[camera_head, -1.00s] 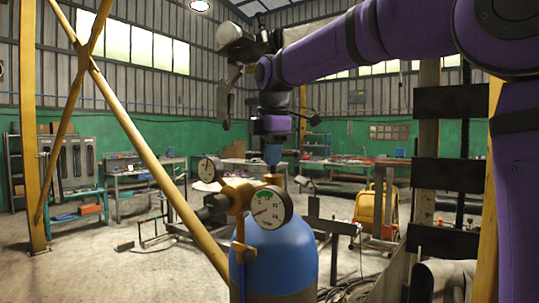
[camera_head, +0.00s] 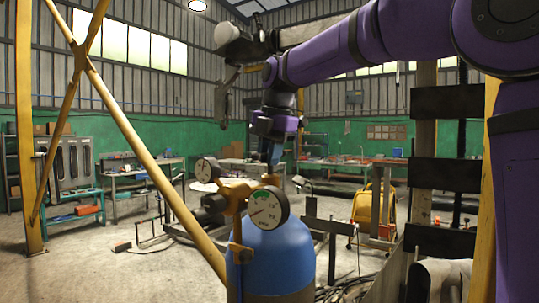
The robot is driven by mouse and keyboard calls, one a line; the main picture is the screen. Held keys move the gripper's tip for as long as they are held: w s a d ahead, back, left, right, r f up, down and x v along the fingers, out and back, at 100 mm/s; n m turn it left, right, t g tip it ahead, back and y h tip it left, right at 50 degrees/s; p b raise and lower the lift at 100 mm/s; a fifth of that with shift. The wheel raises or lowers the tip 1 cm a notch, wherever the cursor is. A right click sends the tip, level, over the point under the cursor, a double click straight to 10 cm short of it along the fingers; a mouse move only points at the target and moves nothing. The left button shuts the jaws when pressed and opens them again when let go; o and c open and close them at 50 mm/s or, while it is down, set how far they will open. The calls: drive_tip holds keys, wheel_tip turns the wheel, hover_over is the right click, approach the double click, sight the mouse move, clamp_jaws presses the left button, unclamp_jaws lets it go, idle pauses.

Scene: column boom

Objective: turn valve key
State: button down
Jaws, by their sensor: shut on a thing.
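A blue gas cylinder (camera_head: 285,258) stands upright in the lower middle. A brass regulator (camera_head: 238,190) with two round gauges sits at its top; the larger gauge (camera_head: 268,208) faces me and the smaller gauge (camera_head: 207,170) is to the left. My gripper (camera_head: 271,160) points down from my purple arm, right above the cylinder's valve top. It is shut on the valve key, which is mostly hidden between the fingers and behind the regulator. I cannot make out the key's shape.
A yellow diagonal brace (camera_head: 150,155) crosses the left side. Workbenches (camera_head: 140,180) line the green back wall. A yellow cart (camera_head: 372,210) stands behind at right. Cables lie on the floor right of the cylinder. Dark slats and a post stand close at right.

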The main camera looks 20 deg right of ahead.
drive_tip(key=shift+w, duration=0.1)
idle(0.3)
drive_tip(key=c, duration=1.2)
unclamp_jaws()
drive_tip(key=shift+w+a, duration=0.1)
wheel_tip(320, 180, up, 10)
drive_tip(key=s+d, duration=0.1)
drive_tip(key=s, duration=0.1)
drive_tip(key=shift+d+r, duration=0.15)
drive_tip(key=shift+r, duration=0.1)
drive_tip(key=s+d+f+m+t, duration=0.1)
drive_tip(key=s+d+f+m, duration=0.2)
drive_tip(key=s+f+m, duration=0.9)
drive_tip(key=s+d+f+m+t+h, duration=0.1)
drive_tip(key=s+d+f+m+t, duration=0.1)
drive_tip(key=s+f+m, duration=1.1)
drive_tip(key=shift+s+d+f+t, duration=0.3)
drive_tip(key=shift+s+d+f, duration=0.4)
drive_tip(key=shift+s, duration=0.2)
